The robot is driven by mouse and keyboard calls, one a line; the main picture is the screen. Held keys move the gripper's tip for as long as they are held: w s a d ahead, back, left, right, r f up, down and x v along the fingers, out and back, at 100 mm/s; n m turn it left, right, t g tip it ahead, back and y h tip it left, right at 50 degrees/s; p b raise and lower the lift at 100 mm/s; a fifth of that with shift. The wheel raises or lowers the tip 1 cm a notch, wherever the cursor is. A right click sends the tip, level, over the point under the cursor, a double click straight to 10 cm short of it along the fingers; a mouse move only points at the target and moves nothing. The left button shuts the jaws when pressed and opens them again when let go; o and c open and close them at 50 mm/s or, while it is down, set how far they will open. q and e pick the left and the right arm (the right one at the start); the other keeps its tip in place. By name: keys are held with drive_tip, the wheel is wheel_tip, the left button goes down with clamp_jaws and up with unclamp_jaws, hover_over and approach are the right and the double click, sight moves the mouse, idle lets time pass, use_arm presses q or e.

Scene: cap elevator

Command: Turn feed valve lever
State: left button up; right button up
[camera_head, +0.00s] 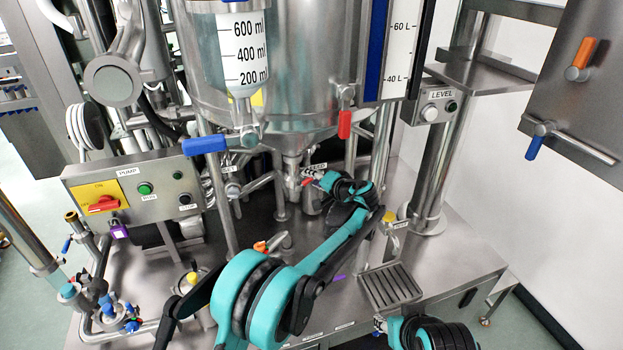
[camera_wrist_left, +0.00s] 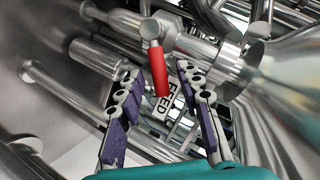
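The feed valve lever has a red handle on a silver hub, seen in the left wrist view (camera_wrist_left: 160,72). Its free end points down between my left fingers, beside the FEED tag (camera_wrist_left: 168,102). In the head view the FEED tag (camera_head: 314,170) shows under the tank's outlet, and the lever is mostly hidden by my left gripper (camera_head: 308,174). In the left wrist view my left gripper (camera_wrist_left: 158,75) is open, purple-padded fingers on either side of the handle, with gaps visible. My right gripper (camera_head: 379,323) is low at the bottom of the head view, its fingers too small to read.
Steel pipes and the tank cone (camera_wrist_left: 282,85) crowd the valve. Another red lever (camera_head: 345,124) and a blue lever (camera_head: 204,145) hang higher up. The PUMP box (camera_head: 135,187) stands at the left. A drain grate (camera_head: 390,287) lies on the deck, with bare deck to its right.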

use_arm(q)
drive_tip(key=v, duration=1)
drive_tip(key=shift+s, duration=0.2)
